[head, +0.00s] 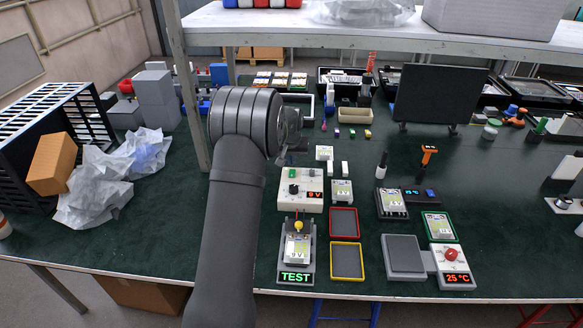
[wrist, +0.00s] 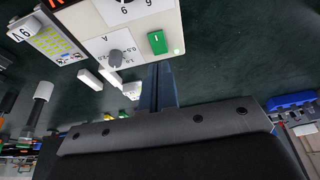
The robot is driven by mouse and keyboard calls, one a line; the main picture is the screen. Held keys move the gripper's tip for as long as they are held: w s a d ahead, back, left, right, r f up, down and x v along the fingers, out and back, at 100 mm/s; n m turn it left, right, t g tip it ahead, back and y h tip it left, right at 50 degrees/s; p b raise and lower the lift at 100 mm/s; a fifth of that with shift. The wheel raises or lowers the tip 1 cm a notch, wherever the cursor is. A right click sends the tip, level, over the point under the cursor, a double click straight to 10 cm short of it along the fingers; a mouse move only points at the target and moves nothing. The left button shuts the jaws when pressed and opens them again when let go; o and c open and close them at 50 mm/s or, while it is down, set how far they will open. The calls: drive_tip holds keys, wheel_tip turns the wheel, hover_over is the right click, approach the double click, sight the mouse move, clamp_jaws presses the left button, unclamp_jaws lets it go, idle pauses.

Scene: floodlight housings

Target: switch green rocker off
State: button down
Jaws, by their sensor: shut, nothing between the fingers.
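The green rocker (wrist: 157,42) sits on the cream control box (wrist: 140,22), next to a small lit green lamp (wrist: 177,51). In the head view the same rocker (head: 292,172) is at the box's back left. The box's red display (head: 314,194) is lit and seems to read 9 V. I cannot tell which way the rocker is tipped. My gripper (wrist: 161,68) is shut and empty, its fingertips close to the rocker but apart from it in the picture. In the head view my wrist is just behind and above the box, and the fingertips are hard to make out.
White blocks (wrist: 90,79) lie close by. A tester with a green TEST display (head: 296,277) is in front of the box, and red (head: 344,209) and yellow (head: 361,261) trays are to the right. A shelf (head: 380,42) spans the back.

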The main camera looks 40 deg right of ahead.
sight(293, 170)
drive_tip(key=v, duration=0.8)
drive_tip(key=shift+r, duration=0.1)
drive_tip(key=shift+w+d+r, duration=0.15)
drive_tip(key=shift+w+d, duration=0.2)
drive_tip(key=shift+d, duration=0.25)
drive_tip(key=x, duration=1.4)
drive_tip(key=shift+s+a, duration=0.2)
